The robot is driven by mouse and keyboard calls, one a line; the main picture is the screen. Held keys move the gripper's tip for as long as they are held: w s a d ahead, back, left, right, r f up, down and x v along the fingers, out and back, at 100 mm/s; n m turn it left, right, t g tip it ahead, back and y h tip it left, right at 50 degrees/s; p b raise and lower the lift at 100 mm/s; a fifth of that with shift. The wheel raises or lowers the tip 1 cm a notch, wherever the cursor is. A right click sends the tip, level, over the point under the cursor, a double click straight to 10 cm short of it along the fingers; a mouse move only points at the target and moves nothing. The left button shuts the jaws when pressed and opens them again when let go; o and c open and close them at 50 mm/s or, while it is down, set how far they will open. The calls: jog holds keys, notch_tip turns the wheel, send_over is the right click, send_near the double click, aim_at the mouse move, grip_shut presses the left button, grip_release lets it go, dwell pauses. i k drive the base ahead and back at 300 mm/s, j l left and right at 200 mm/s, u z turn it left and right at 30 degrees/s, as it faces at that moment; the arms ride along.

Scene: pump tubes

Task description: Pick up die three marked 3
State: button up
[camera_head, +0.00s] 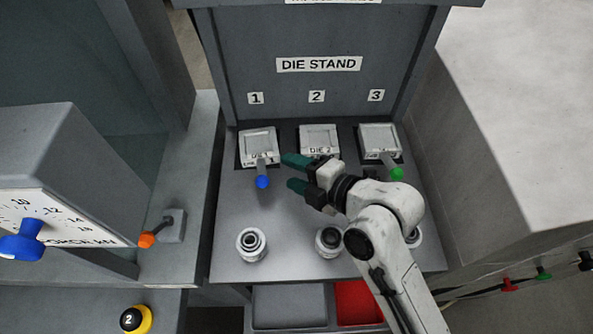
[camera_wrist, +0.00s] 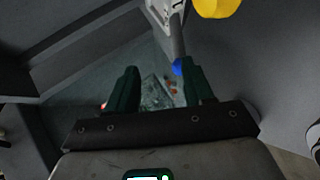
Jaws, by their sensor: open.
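Die three (camera_head: 380,138) is a pale square block under the label 3 at the right end of the die stand. Its short handle points toward the front and ends in a green knob (camera_head: 397,174). My gripper (camera_head: 291,173) is open and empty, with dark green fingers pointing left. It is left of die three, in front of die 2 (camera_head: 319,138) and close to the blue knob (camera_head: 262,182) of die 1 (camera_head: 257,147). In the wrist view my gripper (camera_wrist: 160,85) has its fingers apart, and the blue knob (camera_wrist: 178,66) shows near the right finger. Die three is not recognisable there.
A yellow knob (camera_wrist: 216,5) shows at the top of the wrist view. Round white fittings, such as the left one (camera_head: 251,243), stand on the front shelf. Grey (camera_head: 290,306) and red (camera_head: 357,302) bins lie below. A press with a dial (camera_head: 50,222) stands left; a pale block (camera_head: 530,110) right.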

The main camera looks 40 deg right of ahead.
aim_at(381, 141)
jog(key=k, duration=1)
